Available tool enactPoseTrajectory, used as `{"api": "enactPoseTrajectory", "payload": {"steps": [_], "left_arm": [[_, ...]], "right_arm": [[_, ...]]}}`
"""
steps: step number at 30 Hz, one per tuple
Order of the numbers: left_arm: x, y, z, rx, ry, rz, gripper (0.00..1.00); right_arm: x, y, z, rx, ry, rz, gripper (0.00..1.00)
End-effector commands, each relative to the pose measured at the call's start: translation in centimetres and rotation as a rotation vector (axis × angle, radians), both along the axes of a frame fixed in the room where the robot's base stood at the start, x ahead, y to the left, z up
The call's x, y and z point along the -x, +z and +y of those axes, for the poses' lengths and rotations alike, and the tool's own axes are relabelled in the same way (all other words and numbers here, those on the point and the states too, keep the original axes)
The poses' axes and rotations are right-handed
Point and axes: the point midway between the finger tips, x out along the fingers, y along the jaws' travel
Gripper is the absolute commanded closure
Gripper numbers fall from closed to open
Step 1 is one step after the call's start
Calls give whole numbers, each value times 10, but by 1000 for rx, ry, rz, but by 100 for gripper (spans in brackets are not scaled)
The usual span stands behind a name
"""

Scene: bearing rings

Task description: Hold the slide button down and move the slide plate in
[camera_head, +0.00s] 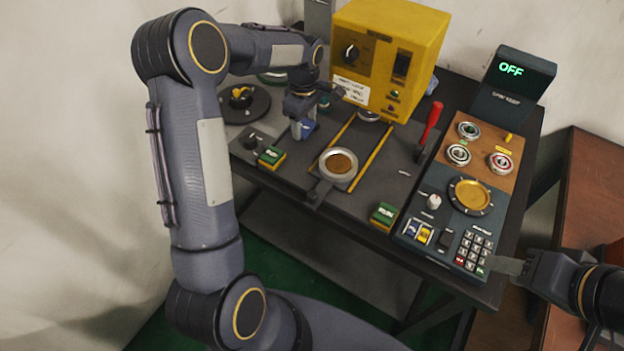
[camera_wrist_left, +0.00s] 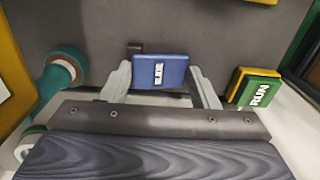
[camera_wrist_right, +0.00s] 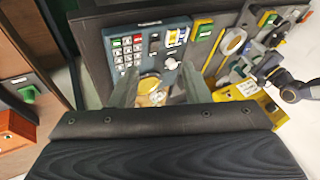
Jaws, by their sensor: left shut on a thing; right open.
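The blue slide button (camera_head: 309,127) is on the dark work panel, mostly behind my left gripper (camera_head: 300,125). In the left wrist view the blue button (camera_wrist_left: 160,72) with its SLIDE label sits between the two fingertips, and the left gripper (camera_wrist_left: 161,90) is shut on it. The slide plate (camera_head: 324,176), a round grey holder with a brown disc in it, is at the front end of two yellow rails, with its tab toward the panel's front edge. My right gripper (camera_head: 508,266) is open and empty beside the keypad at the right; its fingers also show in the right wrist view (camera_wrist_right: 155,90).
A yellow machine box (camera_head: 388,55) stands behind the rails. A red lever (camera_head: 430,120) rises right of them. Green buttons (camera_head: 271,157) (camera_head: 384,214) sit at the panel's front. A tray with rings (camera_head: 478,150) and an OFF display (camera_head: 512,72) are at the right.

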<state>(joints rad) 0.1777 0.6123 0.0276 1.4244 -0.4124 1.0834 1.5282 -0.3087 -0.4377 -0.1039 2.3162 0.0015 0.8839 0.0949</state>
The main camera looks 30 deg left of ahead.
Motion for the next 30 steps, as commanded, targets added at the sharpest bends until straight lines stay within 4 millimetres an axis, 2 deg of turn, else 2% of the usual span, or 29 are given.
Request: {"api": "enactPoseTrajectory", "payload": {"steps": [1, 3, 5, 9, 13, 18, 21, 24, 30], "left_arm": [[4, -4, -1, 3, -1, 15, 67], [4, -4, -2, 3, -1, 15, 67], [4, -4, -2, 3, -1, 15, 67], [4, -4, -2, 4, -1, 15, 67], [4, -4, -2, 4, -1, 15, 67], [4, -4, -2, 4, -1, 15, 67], [4, -4, -2, 4, -1, 15, 67], [4, -4, -2, 4, -1, 16, 67], [4, -4, -1, 3, -1, 16, 67]], "right_arm": [[-12, 3, 18, 8, 62, 14, 57], [-27, 7, 43, 23, 124, 26, 57], [-37, 10, 66, 44, 177, 33, 57], [-53, 11, 130, 119, 295, 33, 57], [-55, 7, 196, 209, 395, 1, 57], [-40, -1, 271, 319, 495, -70, 57], [-30, -5, 300, 367, 533, -111, 57], [-23, -8, 318, 395, 555, -139, 57], [-21, -20, 330, 410, 566, -154, 57]]}}
